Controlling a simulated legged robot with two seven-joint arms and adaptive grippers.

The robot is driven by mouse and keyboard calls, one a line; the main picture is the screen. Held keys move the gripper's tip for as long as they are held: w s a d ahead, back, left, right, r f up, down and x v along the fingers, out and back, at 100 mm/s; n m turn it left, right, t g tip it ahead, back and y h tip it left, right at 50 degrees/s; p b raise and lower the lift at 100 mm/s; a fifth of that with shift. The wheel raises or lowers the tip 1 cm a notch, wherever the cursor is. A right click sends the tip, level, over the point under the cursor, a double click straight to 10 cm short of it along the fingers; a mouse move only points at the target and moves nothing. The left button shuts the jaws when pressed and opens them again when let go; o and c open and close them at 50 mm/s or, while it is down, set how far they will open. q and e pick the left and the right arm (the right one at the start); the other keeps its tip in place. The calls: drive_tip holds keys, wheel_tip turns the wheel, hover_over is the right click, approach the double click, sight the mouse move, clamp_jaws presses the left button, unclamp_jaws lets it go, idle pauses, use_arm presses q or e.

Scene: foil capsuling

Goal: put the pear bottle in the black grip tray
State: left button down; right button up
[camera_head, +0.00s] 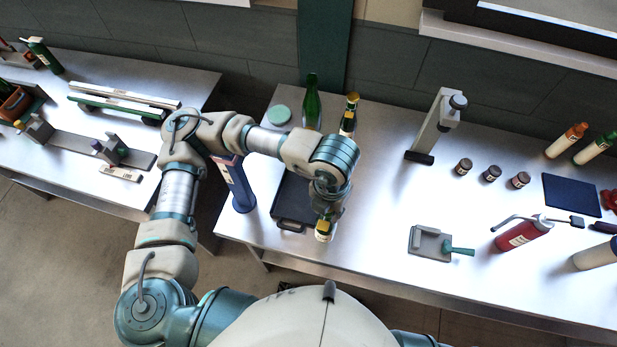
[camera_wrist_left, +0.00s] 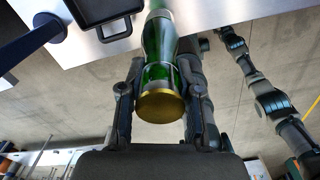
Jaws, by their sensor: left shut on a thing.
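My left gripper (camera_wrist_left: 160,95) is shut on a green glass bottle (camera_wrist_left: 160,65) with a gold end. In the head view this bottle (camera_head: 323,231) shows a yellow and white part below my wrist; no pear marking can be read. The black grip tray (camera_head: 283,222) lies on the bench left of the held bottle, partly hidden by my left arm. In the left wrist view the tray (camera_wrist_left: 106,13) is up and left of the bottle, apart from it. My right arm shows at the right of the left wrist view; its jaws are too dark to judge.
A blue post (camera_head: 240,187) stands left of the tray. Behind my arm are a green bottle (camera_head: 312,105) and a yellow-labelled bottle (camera_head: 349,114). A grey stand (camera_head: 436,125), small jars and a red bottle (camera_head: 522,234) are to the right.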

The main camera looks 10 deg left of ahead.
use_arm(q)
drive_tip(key=shift+w+a+n, duration=0.25)
drive_tip(key=shift+a+n, duration=0.05)
drive_tip(key=shift+a, duration=0.2)
drive_tip(key=w+a+f+b, duration=0.1)
drive_tip(key=w+a+f, duration=0.4)
drive_tip(key=w+a, duration=0.3)
drive_tip(key=w, duration=0.4)
drive_tip(key=shift+w+a, duration=0.2)
drive_tip(key=shift+a, duration=0.15)
use_arm(e)
drive_tip(key=shift+w+a+r, duration=0.25)
drive_tip(key=shift+w+a, duration=0.65)
drive_tip(key=shift+w, duration=0.3)
use_arm(q)
drive_tip(key=c, duration=0.8)
unclamp_jaws()
use_arm(e)
drive_tip(key=shift+w, duration=0.3)
